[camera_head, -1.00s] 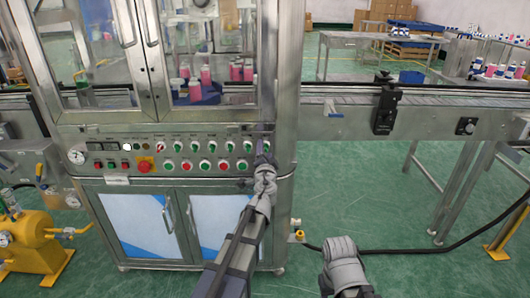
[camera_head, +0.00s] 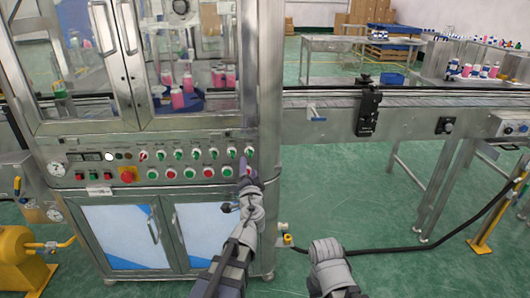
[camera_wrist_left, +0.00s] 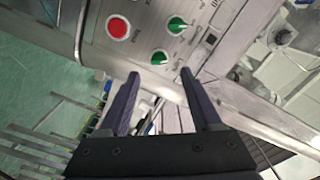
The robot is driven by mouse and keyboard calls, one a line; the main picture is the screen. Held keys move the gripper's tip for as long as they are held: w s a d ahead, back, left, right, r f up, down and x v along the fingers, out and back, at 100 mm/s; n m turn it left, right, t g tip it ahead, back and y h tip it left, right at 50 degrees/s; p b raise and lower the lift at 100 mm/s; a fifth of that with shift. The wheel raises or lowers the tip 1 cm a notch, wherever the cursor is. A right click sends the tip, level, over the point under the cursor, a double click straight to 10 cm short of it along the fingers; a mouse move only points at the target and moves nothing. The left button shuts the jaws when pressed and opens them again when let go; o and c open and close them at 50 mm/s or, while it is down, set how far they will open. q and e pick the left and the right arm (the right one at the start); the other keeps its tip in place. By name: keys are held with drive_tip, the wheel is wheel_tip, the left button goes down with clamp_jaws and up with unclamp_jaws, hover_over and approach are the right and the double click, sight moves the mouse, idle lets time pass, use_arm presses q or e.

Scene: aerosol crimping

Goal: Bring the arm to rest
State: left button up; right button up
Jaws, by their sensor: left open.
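My left gripper (camera_head: 246,170) is in front of the lower right end of the control panel (camera_head: 105,143). Its two dark fingers (camera_wrist_left: 158,78) stand apart in the left wrist view, with nothing between them. I cannot tell whether a finger touches the panel.
The glass-doored machine with pink bottles (camera_head: 177,98) stands at the left. A conveyor (camera_head: 420,120) runs off to the right. A black cable (camera_head: 400,248) lies on the green floor (camera_head: 375,205). A yellow device (camera_head: 20,262) is at the lower left.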

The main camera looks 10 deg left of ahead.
use_arm(q)
drive_tip(key=s+d+n+g+h+p, duration=0.1)
drive_tip(key=s+d+g+p, duration=0.4)
drive_tip(key=s+p, duration=0.2)
drive_tip(key=s+d+n+g+h+p, duration=0.1)
drive_tip(key=s+d+g+p, duration=0.4)
drive_tip(key=s, duration=0.7)
drive_tip(key=s+d+n+g+h+p, duration=0.2)
drive_tip(key=s+d+g+p, duration=0.3)
drive_tip(key=s+g+p, duration=0.2)
drive_tip(key=s+r+p, duration=0.1)
drive_tip(key=s+p, duration=0.1)
drive_tip(key=shift+s+p, duration=0.2)
drive_tip(key=shift+p, duration=0.1)
drive_tip(key=shift+d, duration=0.1)
